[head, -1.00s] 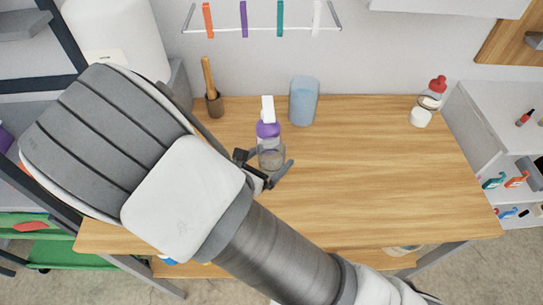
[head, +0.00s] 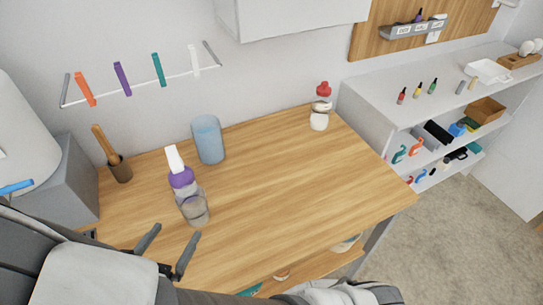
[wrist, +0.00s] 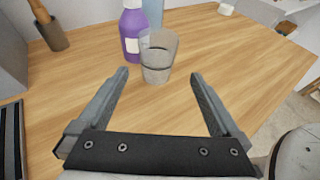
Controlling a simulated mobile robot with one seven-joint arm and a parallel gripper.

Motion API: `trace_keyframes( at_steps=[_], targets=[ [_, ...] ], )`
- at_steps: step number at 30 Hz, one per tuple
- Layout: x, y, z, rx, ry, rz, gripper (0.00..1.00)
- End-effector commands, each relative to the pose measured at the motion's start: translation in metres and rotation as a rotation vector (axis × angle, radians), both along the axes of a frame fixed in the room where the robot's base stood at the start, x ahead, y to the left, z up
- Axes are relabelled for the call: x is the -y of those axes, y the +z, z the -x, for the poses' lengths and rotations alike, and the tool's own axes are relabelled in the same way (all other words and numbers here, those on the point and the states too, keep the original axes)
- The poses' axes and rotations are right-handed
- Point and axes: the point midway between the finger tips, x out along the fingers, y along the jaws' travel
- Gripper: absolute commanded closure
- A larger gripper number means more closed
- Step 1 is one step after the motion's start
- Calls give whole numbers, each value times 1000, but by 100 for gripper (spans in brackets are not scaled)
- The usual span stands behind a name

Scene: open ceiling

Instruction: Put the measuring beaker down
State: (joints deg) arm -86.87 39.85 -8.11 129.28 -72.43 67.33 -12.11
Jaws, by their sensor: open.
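The measuring beaker (head: 196,211) is a clear, greyish cup standing upright on the wooden table (head: 290,180), just in front of a purple bottle with a white top (head: 181,179). In the wrist view the beaker (wrist: 158,58) stands beyond the fingertips, with the purple bottle (wrist: 131,32) behind it to the left. My gripper (head: 168,250) is open and empty, at the table's front left, apart from the beaker. In the wrist view the two fingers of my gripper (wrist: 160,76) are spread wide, with bare wood between them.
A blue cylinder (head: 208,139) stands behind the bottle. A mortar with pestle (head: 120,168) is at the back left, and a red-topped bottle (head: 322,92) at the back right. The table's middle and right are clear. White shelves (head: 390,105) stand to the right.

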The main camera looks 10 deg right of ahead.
Motion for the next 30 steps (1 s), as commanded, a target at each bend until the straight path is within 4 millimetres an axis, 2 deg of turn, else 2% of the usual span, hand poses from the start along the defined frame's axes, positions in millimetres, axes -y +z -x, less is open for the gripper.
trace_keyframes(
  at_steps=[5,11,15,21,30],
  targets=[
    [41,24,-19,-31,-230,-149,0],
    [114,60,-31,-58,-651,-448,0],
    [157,82,-27,-53,-930,-673,0],
    [205,112,-12,-4,-1288,-1020,0],
    [250,162,14,167,-1700,-1596,0]
  ],
)
